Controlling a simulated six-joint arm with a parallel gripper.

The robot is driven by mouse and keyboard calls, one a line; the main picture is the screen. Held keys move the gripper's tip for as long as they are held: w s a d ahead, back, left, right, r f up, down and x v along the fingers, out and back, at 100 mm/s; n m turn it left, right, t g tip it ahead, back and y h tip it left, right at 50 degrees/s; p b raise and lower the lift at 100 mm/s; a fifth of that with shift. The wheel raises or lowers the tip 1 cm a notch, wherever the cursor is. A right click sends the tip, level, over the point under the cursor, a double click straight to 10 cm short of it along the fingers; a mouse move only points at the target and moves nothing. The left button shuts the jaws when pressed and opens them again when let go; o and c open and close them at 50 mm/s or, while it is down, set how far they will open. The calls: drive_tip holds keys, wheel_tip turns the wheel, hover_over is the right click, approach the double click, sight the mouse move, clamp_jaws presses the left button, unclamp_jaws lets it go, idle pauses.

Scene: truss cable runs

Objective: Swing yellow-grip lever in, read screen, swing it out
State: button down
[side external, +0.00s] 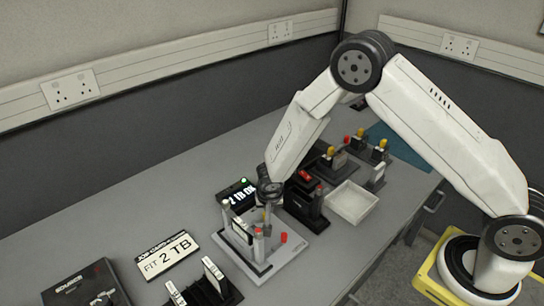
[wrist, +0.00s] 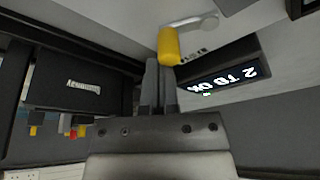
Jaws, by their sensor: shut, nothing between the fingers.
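The yellow grip (wrist: 170,46) of the lever shows in the wrist view, at the end of a pale grey arm, just beyond my fingertips. My gripper (wrist: 161,68) is shut and empty, with its fingers close beside the grip; I cannot tell whether they touch it. In the side view my gripper (side external: 267,208) is low over the grey fixture (side external: 283,252), and the grip is hard to make out. The black screen (side external: 238,194) seems to read "2 TB OK", with a green light on top. The screen also shows upside down in the wrist view (wrist: 222,78).
A card (side external: 168,256) reading "FIT 2 TB" lies left of the fixture. A black box (side external: 85,285) and a black rack (side external: 205,289) stand in front. A white tray (side external: 352,202) and black units with red and yellow parts stand to the right. The back left bench is clear.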

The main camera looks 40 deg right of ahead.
drive_tip(key=shift+s+d, duration=0.1)
drive_tip(key=shift+d, duration=0.1)
drive_tip(key=shift+s+d, duration=0.3)
drive_tip(key=shift+d, duration=0.2)
drive_tip(key=shift+r, duration=0.1)
idle(0.4)
drive_tip(key=w+a+v, duration=0.1)
drive_tip(key=v, duration=0.8)
drive_tip(key=shift+r, duration=0.4)
drive_tip(key=shift+a, duration=0.1)
